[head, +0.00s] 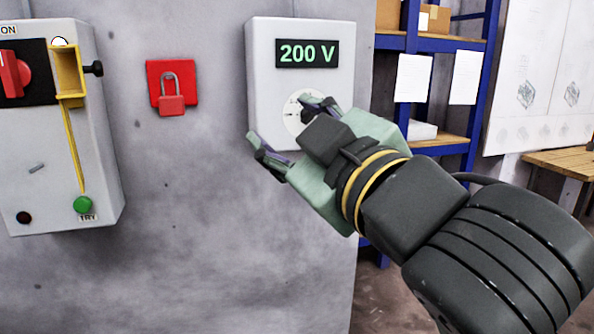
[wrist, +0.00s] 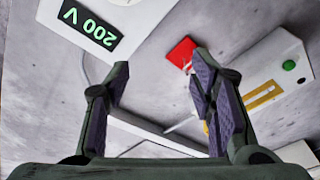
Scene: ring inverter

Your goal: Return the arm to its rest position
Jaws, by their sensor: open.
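My gripper (head: 290,124) is open, with its two fingers spread in front of the lower part of a white box (head: 262,70) on the grey wall. The box's display (head: 307,53) reads 200 V. A round dial (head: 291,110) below the display is partly hidden behind my gripper. In the wrist view my gripper (wrist: 161,72) has nothing between its fingers. The display (wrist: 88,26) shows there upside down at the upper left, beyond the left finger. I cannot tell from these views how far the fingertips are from the box.
A red plate with a padlock (head: 172,102) hangs left of the box. Further left is a grey switch box (head: 60,140) with a red rotary handle (head: 12,74), a yellow bracket (head: 68,72) and a green button (head: 82,204). Blue shelving (head: 485,90) and a wooden table (head: 565,162) stand right.

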